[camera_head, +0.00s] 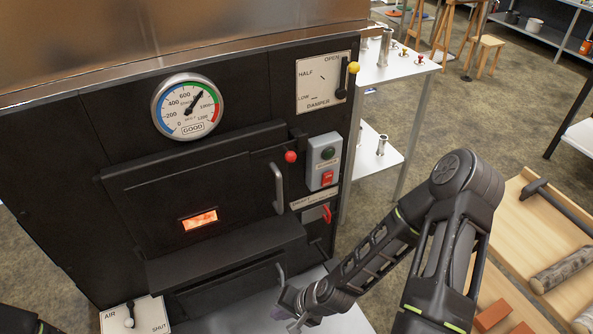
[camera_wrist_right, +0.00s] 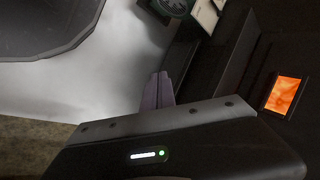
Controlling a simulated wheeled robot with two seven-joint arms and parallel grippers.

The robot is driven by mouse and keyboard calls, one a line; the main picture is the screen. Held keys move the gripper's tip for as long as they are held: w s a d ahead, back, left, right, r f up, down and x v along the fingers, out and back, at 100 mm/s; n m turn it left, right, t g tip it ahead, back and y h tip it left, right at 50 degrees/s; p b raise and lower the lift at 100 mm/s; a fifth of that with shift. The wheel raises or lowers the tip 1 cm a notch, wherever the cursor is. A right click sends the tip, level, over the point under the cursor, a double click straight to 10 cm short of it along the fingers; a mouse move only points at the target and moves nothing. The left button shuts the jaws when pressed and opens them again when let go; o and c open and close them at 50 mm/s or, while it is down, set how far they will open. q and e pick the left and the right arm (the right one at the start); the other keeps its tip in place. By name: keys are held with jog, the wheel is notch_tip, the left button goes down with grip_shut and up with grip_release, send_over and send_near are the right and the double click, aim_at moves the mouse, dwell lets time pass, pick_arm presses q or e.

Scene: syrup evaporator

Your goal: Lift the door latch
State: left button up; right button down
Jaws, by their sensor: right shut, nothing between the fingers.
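The black firebox door (camera_head: 150,190) is closed, with a small glowing window (camera_head: 199,220) low on it. The door latch (camera_head: 290,156), with a red ball knob, is at the door's upper right, just above the vertical grey handle (camera_head: 278,188). My right gripper (camera_head: 290,312) is low in front of the evaporator, well below the latch and apart from it. Its purple-grey fingers (camera_wrist_right: 158,90) are together and empty in the right wrist view. The glowing window (camera_wrist_right: 284,95) shows at the right there; the latch is not visible. My left gripper is out of view.
A damper plate (camera_head: 323,82) with a yellow knob is above. An air lever (camera_head: 129,315) is at lower left. A wooden-topped bench (camera_head: 545,225) with logs stands at right.

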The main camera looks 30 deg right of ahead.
jog(key=w+d+r+m+t+h, duration=0.2)
jog(key=w+d+r+m+t, duration=0.1)
jog(key=w+d+r+m, duration=0.4)
jog(key=w+d+r+m+t+h, duration=0.25)
jog(key=w+d+r+m, duration=0.35)
jog(key=d, duration=0.3)
jog(key=w+d+r+m+t, duration=0.2)
jog(key=r+m, duration=0.6)
jog(key=m, duration=0.5)
jog(key=shift+w+r+m+t, duration=0.4)
jog(key=shift+w+t, duration=0.3)
jog(key=shift+t, duration=0.25)
